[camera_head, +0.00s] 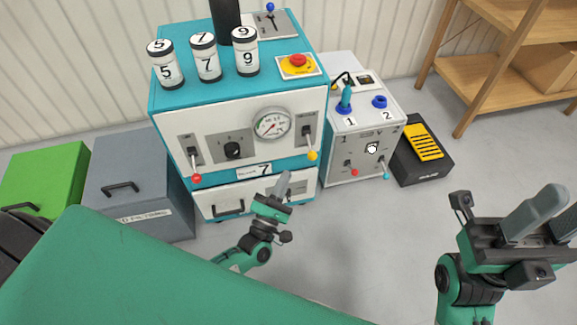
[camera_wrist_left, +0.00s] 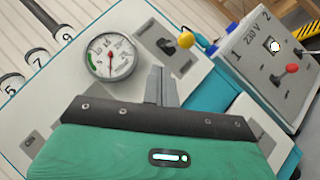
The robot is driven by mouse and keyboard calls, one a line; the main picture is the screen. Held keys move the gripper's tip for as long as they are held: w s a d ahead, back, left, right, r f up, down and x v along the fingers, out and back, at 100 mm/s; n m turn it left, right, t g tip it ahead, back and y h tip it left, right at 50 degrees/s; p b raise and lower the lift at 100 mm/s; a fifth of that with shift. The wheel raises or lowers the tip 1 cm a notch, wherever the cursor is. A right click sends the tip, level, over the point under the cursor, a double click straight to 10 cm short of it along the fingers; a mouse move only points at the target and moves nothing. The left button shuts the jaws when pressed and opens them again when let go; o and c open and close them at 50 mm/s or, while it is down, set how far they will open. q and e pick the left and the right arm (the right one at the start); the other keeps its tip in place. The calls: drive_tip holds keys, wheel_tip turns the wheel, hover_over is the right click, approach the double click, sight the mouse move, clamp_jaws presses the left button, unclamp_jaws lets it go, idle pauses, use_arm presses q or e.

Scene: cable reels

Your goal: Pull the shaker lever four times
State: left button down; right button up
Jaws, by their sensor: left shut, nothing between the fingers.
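My left gripper (camera_head: 284,184) is shut and empty, in front of the teal and white cabinet (camera_head: 225,177), below its yellow-knobbed lever. It also shows shut in the left wrist view (camera_wrist_left: 160,72). The cabinet front has a red-knobbed lever (camera_head: 196,178) and a yellow-knobbed lever (camera_head: 312,155), both hanging down; the yellow knob shows in the left wrist view (camera_wrist_left: 186,40). A blue-knobbed lever (camera_head: 270,7) stands on top. I cannot read which one is the shaker lever. My right gripper (camera_head: 545,218) is open and empty at the right.
Jars 5, 7 and 9 (camera_head: 206,58) and a red stop button (camera_head: 298,61) are on the cabinet top. A gauge (camera_head: 271,124) is on its front. A grey box (camera_head: 362,150) with small levers stands beside it. Green (camera_head: 48,178) and grey (camera_head: 130,182) boxes are left.

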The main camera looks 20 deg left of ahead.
use_arm(q)
drive_tip(key=shift+v, duration=2.75)
drive_tip(key=shift+w+a+f, duration=0.1)
drive_tip(key=shift+a, duration=0.1)
